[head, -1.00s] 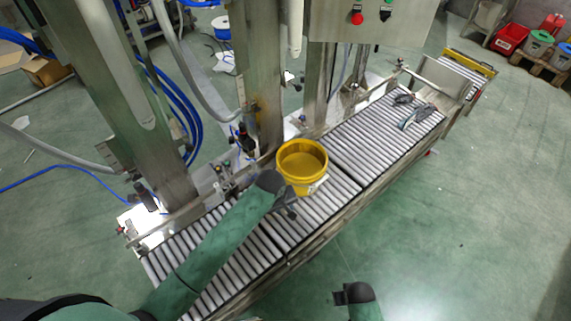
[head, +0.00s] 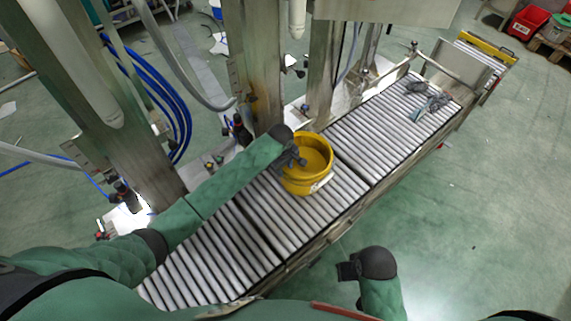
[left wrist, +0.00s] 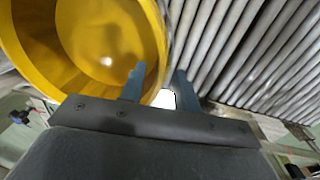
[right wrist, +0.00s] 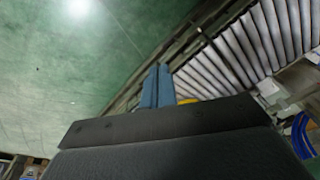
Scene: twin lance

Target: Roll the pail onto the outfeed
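The yellow pail (head: 308,178) stands upright on the roller conveyor (head: 270,215), just left of a seam between two roller sections. My left gripper (head: 297,160) is at the pail's left rim. In the left wrist view the left gripper (left wrist: 160,85) has its fingers apart, one in front of the pail's inside (left wrist: 100,35) and the other outside over the rollers. Whether a finger touches the wall I cannot tell. My right gripper (head: 346,271) is off the conveyor's near side, empty, with its fingers together in the right wrist view (right wrist: 157,85). I cannot tell which section is the outfeed.
Grey tool-like items (head: 428,104) lie on the far right rollers. A metal plate (head: 455,72) stands at that end, with a yellow-barred section (head: 488,48) beyond. Metal columns (head: 255,75) line the back side. Rollers between pail and items are clear.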

